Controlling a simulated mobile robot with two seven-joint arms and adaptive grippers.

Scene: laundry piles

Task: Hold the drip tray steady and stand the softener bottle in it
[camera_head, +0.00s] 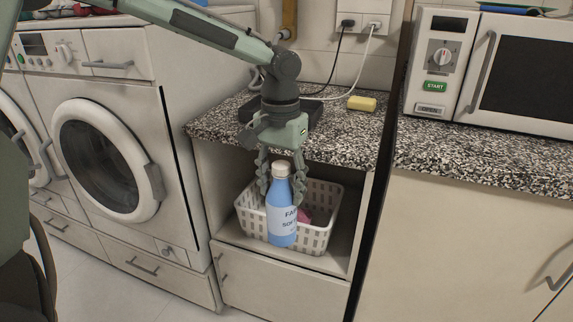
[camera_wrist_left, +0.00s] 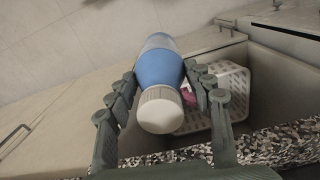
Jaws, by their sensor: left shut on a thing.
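The softener bottle (camera_head: 282,220) is blue with a white cap and a pale label. It is upright in front of a white basket in the open shelf below the counter. My left gripper (camera_head: 281,183) points down and is shut on the bottle, with a finger on each side below the cap. In the left wrist view the bottle (camera_wrist_left: 158,68) lies between the fingers, cap towards the camera. A dark, low-rimmed tray (camera_head: 312,113), which looks like the drip tray, sits on the speckled counter, partly hidden behind my left wrist. My right gripper is not in view.
The white basket (camera_head: 326,222) with something pink in it stands in the shelf. A yellow sponge (camera_head: 361,104) and cables from a socket (camera_head: 361,22) are at the counter's back. A washing machine (camera_head: 110,160) stands left, a microwave (camera_head: 500,70) right. The counter's front edge overhangs the shelf.

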